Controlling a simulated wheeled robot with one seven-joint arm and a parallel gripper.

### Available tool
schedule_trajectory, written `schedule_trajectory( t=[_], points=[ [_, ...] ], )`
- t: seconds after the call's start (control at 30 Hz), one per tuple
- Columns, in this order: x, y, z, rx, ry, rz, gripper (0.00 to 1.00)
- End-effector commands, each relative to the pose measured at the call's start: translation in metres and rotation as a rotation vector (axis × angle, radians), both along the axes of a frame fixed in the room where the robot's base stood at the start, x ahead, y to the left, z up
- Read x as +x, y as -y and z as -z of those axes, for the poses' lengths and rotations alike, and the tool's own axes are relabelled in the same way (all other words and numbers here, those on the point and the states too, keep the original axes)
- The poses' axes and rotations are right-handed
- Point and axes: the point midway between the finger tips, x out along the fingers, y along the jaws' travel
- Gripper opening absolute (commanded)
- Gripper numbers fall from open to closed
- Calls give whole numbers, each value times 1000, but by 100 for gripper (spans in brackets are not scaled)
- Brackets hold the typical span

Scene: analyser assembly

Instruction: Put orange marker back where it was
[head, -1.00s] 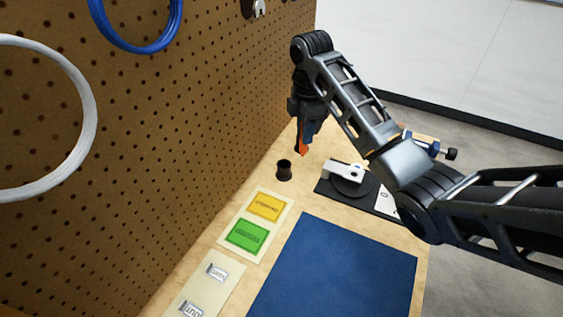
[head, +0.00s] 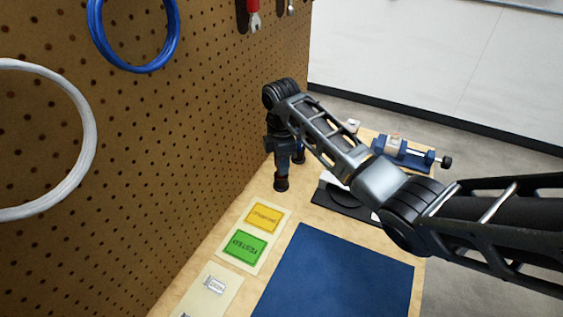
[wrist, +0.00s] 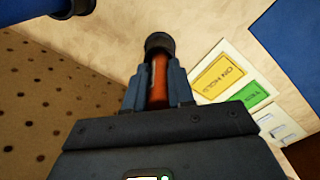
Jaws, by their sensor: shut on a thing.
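My gripper (head: 282,176) is shut on the orange marker (wrist: 159,80), which shows between the fingers in the wrist view. In the head view the marker is hidden behind the fingers. The small black cup (head: 281,185) stands on the wooden bench directly below the fingertips. In the wrist view the cup's dark rim (wrist: 160,42) lines up with the far end of the marker. That end appears to be at or inside the cup, but its depth cannot be seen.
The pegboard wall (head: 190,130) rises close to the left of my gripper. Yellow (head: 263,218) and green (head: 245,246) labels and a blue mat (head: 335,280) lie nearer. A black plate (head: 345,202) lies to the right, with a blue vise (head: 405,153) behind it.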

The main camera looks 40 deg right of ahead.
Motion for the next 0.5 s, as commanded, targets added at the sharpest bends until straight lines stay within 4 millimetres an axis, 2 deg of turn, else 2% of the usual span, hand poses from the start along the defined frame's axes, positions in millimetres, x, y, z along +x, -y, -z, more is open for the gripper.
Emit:
schedule_trajectory(
  t=[0.13,0.17,0.4,0.5],
  points=[
    [0,0,3,0,0,0,0],
    [0,0,3,0,0,0,25],
    [0,0,2,0,0,0,48],
    [0,0,2,0,0,0,49]
  ],
)
